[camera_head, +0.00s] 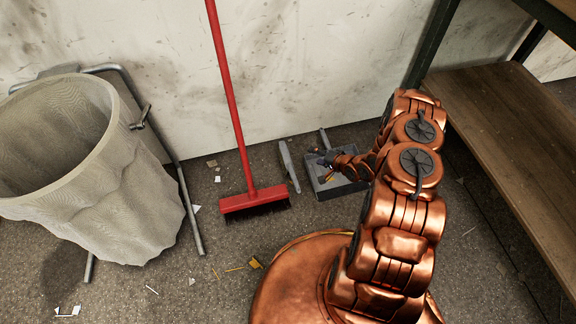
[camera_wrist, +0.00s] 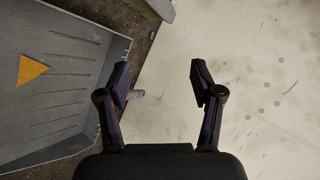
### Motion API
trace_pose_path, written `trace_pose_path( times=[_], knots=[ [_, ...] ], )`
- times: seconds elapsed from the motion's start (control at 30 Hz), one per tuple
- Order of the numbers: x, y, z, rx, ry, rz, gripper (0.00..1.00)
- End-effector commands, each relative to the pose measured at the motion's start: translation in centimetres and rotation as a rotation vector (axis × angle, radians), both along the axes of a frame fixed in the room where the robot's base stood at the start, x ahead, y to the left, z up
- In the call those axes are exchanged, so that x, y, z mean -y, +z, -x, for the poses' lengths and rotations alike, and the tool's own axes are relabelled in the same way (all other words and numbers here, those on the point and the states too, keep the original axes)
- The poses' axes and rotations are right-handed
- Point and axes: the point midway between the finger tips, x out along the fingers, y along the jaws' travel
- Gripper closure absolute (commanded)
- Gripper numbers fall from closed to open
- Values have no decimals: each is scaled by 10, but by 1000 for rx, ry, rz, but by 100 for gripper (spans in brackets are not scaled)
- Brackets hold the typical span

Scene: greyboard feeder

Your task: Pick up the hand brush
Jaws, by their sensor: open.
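The hand brush (camera_head: 289,166) is a slim grey piece lying on the floor near the wall, left of the grey dustpan (camera_head: 325,191) in the head view. A grey end at the top edge of the wrist view (camera_wrist: 161,9) appears to be part of it; the rest is out of frame. My gripper (camera_head: 329,160) is over the dustpan's back edge, right of the brush. In the wrist view my gripper (camera_wrist: 158,76) is open, with nothing gripped. The dustpan handle (camera_wrist: 136,94) shows by the left finger, and the brush is ahead of the fingertips, apart from them.
A red broom (camera_head: 255,198) stands against the wall left of the brush. A mesh bin (camera_head: 100,190) in a metal frame is farther left. A wooden shelf (camera_head: 510,120) stands at the right. Scraps litter the floor; an orange triangular scrap (camera_wrist: 32,71) lies in the dustpan.

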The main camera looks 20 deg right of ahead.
Motion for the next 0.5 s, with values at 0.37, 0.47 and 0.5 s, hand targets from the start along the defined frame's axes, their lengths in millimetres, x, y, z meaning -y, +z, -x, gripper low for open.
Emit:
trace_pose_path(
  times=[0.37, 0.47, 0.5],
  knots=[
    [-40, -78, 39, 61, -59, -287, 34],
    [-44, -81, 42, 72, -66, -319, 34],
    [-45, -82, 43, 74, -67, -327, 34]
  ],
)
